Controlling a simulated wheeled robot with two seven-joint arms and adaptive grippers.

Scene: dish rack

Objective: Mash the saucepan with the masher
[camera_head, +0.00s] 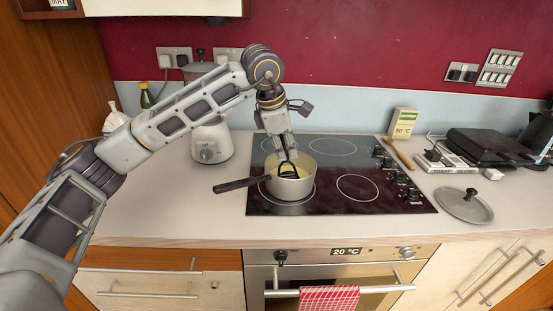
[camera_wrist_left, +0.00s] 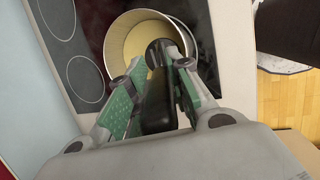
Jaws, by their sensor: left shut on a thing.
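A cream saucepan (camera_head: 290,189) with a dark handle pointing left stands on the front left of the black hob (camera_head: 340,204). My left gripper (camera_head: 288,158) is above the pan, pointing down, shut on the masher (camera_head: 287,170). The masher's dark head is inside the pan's rim; whether it touches the bottom I cannot tell. In the left wrist view the pan (camera_wrist_left: 128,44) holds something yellowish or has a yellowish inside, and the masher's black handle (camera_wrist_left: 157,100) lies between the fingers of my left gripper (camera_wrist_left: 160,85). My right gripper is not in view.
A glass lid (camera_head: 464,205) lies on the counter right of the hob. A wooden rolling pin (camera_head: 398,152) lies behind the hob knobs. A white blender base (camera_head: 212,141) stands behind my left arm. A red checked towel (camera_head: 328,299) hangs on the oven handle. The front left counter is clear.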

